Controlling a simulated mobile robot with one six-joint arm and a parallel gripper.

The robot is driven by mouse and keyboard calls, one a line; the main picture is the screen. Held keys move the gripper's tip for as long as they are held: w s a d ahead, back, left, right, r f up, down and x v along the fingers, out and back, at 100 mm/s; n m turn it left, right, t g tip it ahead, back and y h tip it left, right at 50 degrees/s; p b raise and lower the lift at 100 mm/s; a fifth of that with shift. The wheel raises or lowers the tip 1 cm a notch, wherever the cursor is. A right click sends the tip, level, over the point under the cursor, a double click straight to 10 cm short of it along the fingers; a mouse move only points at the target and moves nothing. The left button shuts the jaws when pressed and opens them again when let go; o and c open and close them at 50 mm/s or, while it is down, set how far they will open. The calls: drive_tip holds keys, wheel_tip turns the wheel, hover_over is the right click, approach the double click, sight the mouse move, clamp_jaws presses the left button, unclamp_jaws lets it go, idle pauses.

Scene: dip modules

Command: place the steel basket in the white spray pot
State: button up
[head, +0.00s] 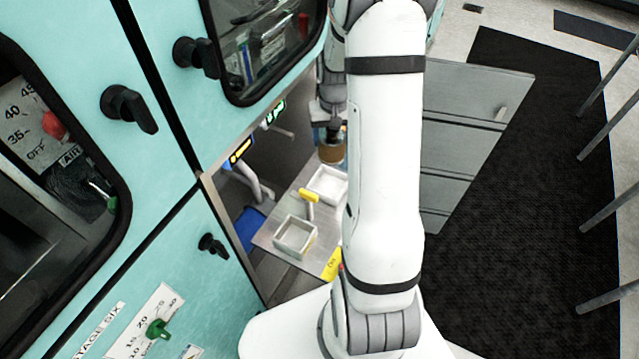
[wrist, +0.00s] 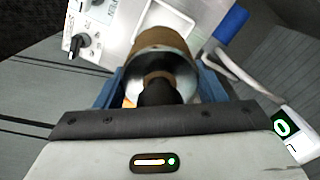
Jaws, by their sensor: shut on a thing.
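My gripper (wrist: 160,88) has its blue fingers shut on a round, brownish metal vessel with a dark stem, which I take for the steel basket (wrist: 164,44). In the head view the basket (head: 332,152) hangs below my gripper (head: 329,130), near the far end of a metal shelf. Two white open square pots stand on that shelf: a nearer one (head: 295,236) and a farther one (head: 328,184), partly hidden by my arm. I cannot tell which is the spray pot. In the wrist view a white pot (wrist: 168,16) shows just beyond the basket.
A yellow-topped handle (head: 309,196) stands between the white pots on the metal shelf (head: 270,235). Teal cabinets with black knobs (head: 128,108) border the left. A grey drawer unit (head: 460,130) stands right of my arm. Green-lit displays (wrist: 285,125) are close by.

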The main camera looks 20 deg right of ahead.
sight(331, 148)
drive_tip(key=f+b, duration=0.3)
drive_tip(key=w+f+b, duration=0.1)
drive_tip(key=f, duration=0.1)
drive_tip(key=shift+d+f+b, duration=0.1)
drive_tip(key=shift+f+b, duration=0.15)
drive_tip(key=shift+b, duration=0.15)
wheel_tip(331, 148, down, 10)
drive_tip(key=shift+f+p, duration=0.1)
drive_tip(key=shift+p, duration=0.2)
drive_tip(key=shift+s, duration=0.1)
drive_tip(key=shift+f, duration=0.15)
drive_tip(key=o, duration=1.1)
drive_tip(key=shift+o, duration=0.2)
